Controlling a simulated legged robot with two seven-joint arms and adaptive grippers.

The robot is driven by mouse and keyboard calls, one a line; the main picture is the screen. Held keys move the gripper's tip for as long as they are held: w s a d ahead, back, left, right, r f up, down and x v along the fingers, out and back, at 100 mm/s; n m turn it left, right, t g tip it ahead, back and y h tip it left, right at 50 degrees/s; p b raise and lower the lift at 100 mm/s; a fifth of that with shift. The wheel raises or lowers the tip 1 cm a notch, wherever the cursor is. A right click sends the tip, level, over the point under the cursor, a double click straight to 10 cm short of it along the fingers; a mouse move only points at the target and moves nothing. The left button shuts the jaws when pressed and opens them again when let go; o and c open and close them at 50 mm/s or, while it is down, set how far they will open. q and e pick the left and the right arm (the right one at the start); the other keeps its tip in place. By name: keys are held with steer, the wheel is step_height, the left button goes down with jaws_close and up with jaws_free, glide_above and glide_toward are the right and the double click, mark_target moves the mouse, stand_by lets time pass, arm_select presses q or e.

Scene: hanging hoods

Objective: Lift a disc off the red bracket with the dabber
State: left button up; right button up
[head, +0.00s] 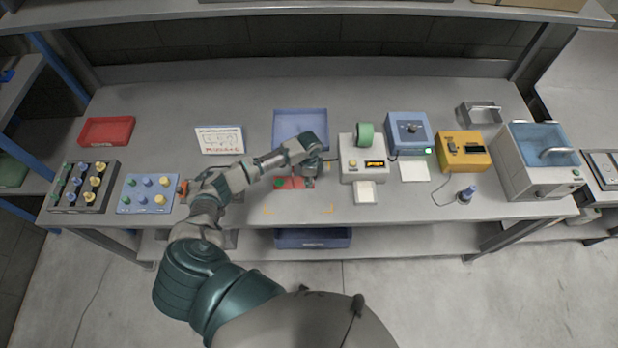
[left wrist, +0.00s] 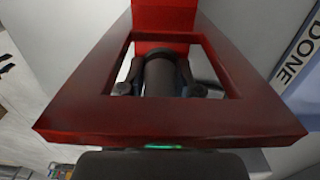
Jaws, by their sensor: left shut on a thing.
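The red bracket (head: 297,183) lies flat near the front middle of the bench, with a green disc (head: 280,183) at its left part. In the left wrist view a red frame (left wrist: 170,122) with a square opening fills much of the picture. My left gripper (head: 309,181) is over the right part of the red bracket. In the left wrist view its two fingers (left wrist: 158,88) are shut on a dark cylinder (left wrist: 160,72), seen through the frame's opening; it appears to be the dabber. Its lower end is hidden. My right gripper is out of view.
A blue tray (head: 285,118) stands behind the gripper; a "DONE" label shows in the left wrist view (left wrist: 298,58). A white device (head: 350,172) with a green roll is close on the right. A blue rack (head: 134,204) with coloured knobs is at left.

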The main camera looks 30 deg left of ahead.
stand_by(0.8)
arm_select(q)
steer(key=shift+s+f+p, duration=0.1)
steer(key=shift+p, duration=0.2)
stand_by(0.3)
step_height(320, 180, up, 2)
steer(key=p, duration=0.2)
steer(key=shift+r+p, duration=0.25)
steer(key=shift+p, duration=0.15)
steer(key=shift+r+p, duration=0.55)
steer(key=shift+r, duration=1.75)
